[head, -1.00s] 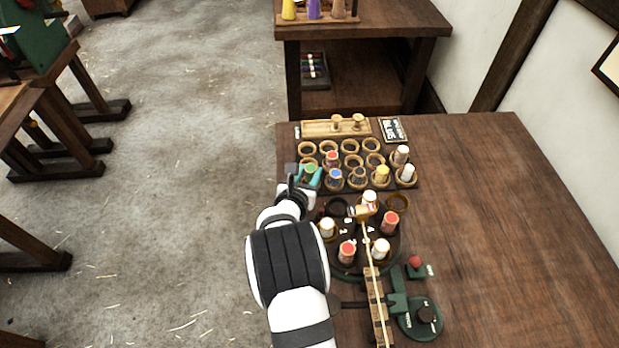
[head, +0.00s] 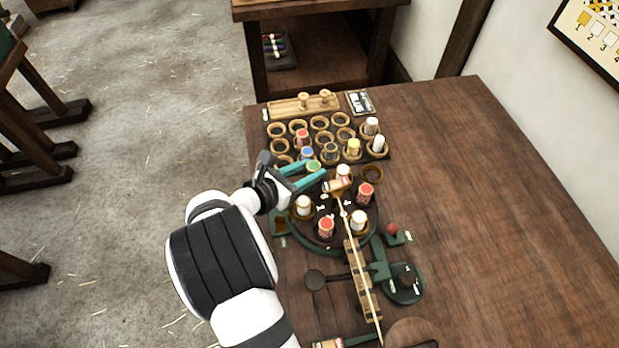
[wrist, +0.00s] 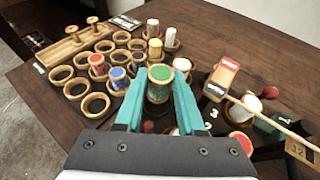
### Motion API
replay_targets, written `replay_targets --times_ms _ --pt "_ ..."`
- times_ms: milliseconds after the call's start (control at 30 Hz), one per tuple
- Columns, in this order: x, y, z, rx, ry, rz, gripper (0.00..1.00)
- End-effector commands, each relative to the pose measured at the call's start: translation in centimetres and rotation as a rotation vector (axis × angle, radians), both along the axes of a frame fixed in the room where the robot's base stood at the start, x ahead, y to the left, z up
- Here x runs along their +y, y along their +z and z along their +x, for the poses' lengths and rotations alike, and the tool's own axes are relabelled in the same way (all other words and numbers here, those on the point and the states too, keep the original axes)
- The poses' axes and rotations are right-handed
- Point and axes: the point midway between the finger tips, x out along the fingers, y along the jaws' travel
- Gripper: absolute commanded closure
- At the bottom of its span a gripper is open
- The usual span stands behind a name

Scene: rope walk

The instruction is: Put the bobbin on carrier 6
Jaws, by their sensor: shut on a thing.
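My gripper (head: 310,176) is shut on a green-topped bobbin (head: 313,166), which also shows upright between the teal fingers in the wrist view (wrist: 160,75). It is held between the rack and the round carrier plate (head: 342,236). Several carriers on the plate hold white-topped bobbins (head: 304,204) and red-topped bobbins (head: 365,192). My gripper hides the plate's far left part. I cannot read which carrier is number 6.
The rack (head: 339,134) behind has empty rings and several bobbins, including red, blue, yellow and white tops. A red-and-cream block (head: 337,185) with a rope stands over the plate. A green crank fixture (head: 403,283) is at right. The table's right side is clear.

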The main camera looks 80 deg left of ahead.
Motion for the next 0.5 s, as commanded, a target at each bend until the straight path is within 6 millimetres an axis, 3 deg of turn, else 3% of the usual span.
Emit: replay_targets --times_ms 100,167,500 --pt "0.0 -2.6 0.0 -0.001 0.001 -0.003 1.00" --pt "0.0 -3.2 0.0 0.000 0.001 -0.002 1.00" --pt "0.0 -3.6 0.0 0.001 0.002 -0.001 1.00"
